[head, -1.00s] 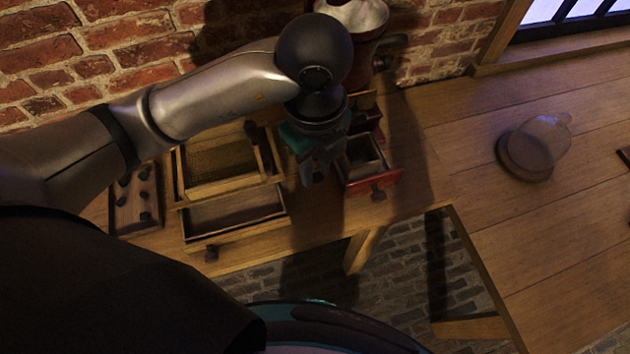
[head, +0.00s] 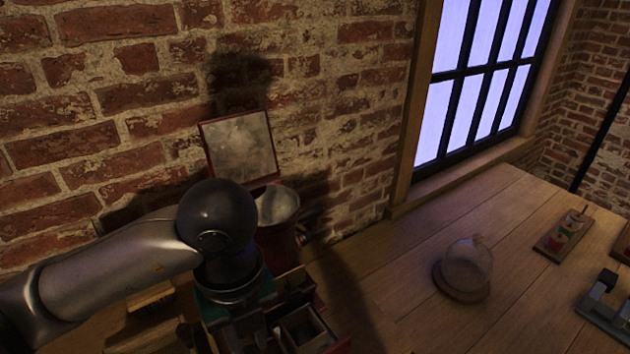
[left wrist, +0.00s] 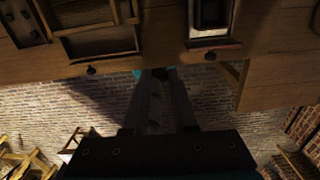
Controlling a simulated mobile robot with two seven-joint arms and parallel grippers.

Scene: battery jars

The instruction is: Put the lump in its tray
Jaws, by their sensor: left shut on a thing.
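My left gripper (left wrist: 158,74) points out over the front edge of the wooden bench in the left wrist view, its two fingers close together. I cannot pick out the lump. Two wooden trays are in the left wrist view: an upper one (left wrist: 116,14) and a lower one with a dark floor (left wrist: 132,42). My right gripper is out of view.
A red machine with a metal bowl (head: 278,206) stands behind my left wrist, by the brick wall. A glass dome on a wooden base (head: 467,265) stands on the right table, with clear boards around it. A dark pegged board (left wrist: 22,20) is at the far left.

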